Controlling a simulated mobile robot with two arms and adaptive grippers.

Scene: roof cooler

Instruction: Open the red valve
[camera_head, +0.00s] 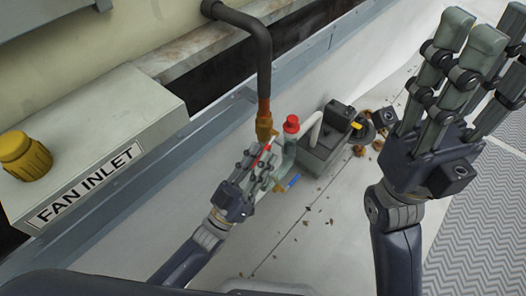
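My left gripper (254,172) reaches in from the bottom, its fingers over the pipe fitting beside a slim red lever (264,155), which I take to be the red valve. The fingers partly cover this lever; I cannot tell whether they touch or grip it. A brass fitting (264,128) sits just above, at the end of the dark pipe. A round red cap (291,124) stands on the grey-green pipework to the right. A blue lever (293,181) shows below it. My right gripper (470,62) is raised at the right, fingers extended, open and empty.
A grey box labelled FAN INLET (95,140) with a yellow knob (24,155) stands at the left. A dark pump-like unit (326,140) sits right of the valves. Brown debris (377,145) lies beyond it.

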